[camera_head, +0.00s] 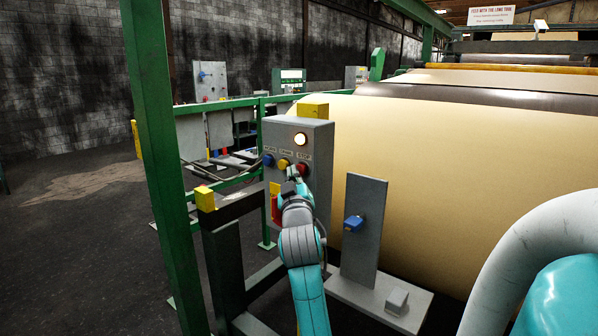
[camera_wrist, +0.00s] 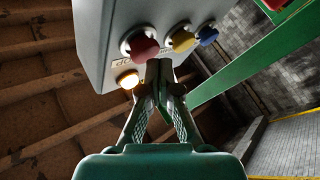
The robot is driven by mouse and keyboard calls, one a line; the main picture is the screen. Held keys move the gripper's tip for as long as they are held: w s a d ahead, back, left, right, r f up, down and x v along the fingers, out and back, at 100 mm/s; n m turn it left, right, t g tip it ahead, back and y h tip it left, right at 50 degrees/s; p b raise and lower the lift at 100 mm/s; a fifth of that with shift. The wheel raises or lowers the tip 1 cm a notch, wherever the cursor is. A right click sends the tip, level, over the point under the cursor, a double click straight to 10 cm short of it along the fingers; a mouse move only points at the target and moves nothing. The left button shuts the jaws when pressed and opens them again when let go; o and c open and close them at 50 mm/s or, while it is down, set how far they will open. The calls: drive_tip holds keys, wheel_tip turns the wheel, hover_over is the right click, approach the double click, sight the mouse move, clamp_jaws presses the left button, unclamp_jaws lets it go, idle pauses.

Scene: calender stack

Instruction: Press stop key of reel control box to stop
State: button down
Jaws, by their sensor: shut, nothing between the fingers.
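The grey reel control box (camera_head: 318,153) stands before the large tan roll. It has a lit round lamp (camera_head: 300,139) and a row of blue (camera_head: 268,159), yellow (camera_head: 284,163) and red (camera_head: 302,169) keys. The red key (camera_wrist: 140,45), yellow key (camera_wrist: 183,40) and blue key (camera_wrist: 208,35) also show in the wrist view. My gripper (camera_wrist: 159,70) is shut and empty, its tips just below the gap between the red and yellow keys, nearer the red. I cannot tell whether the tips touch the box.
A green post (camera_head: 155,150) and green rails stand left of the box. A grey upright plate with a blue knob (camera_head: 353,223) stands close on the right. The big tan roll (camera_head: 430,170) lies behind. A yellow block (camera_head: 313,110) sits on top of the box.

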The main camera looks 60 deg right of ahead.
drive_tip(key=shift+s+d, duration=0.1)
drive_tip(key=shift+d, duration=0.4)
idle(0.8)
drive_tip(key=shift+a, duration=0.1)
drive_tip(key=shift+w+a, duration=0.2)
drive_tip(key=shift+a, duration=0.65)
drive_tip(key=shift+w+a, duration=0.2)
drive_tip(key=shift+a, duration=0.6)
drive_tip(key=shift+w+a, duration=0.2)
drive_tip(key=shift+a, duration=0.6)
drive_tip(key=shift+w+a, duration=0.2)
drive_tip(key=shift+a, duration=0.6)
drive_tip(key=shift+f, duration=0.1)
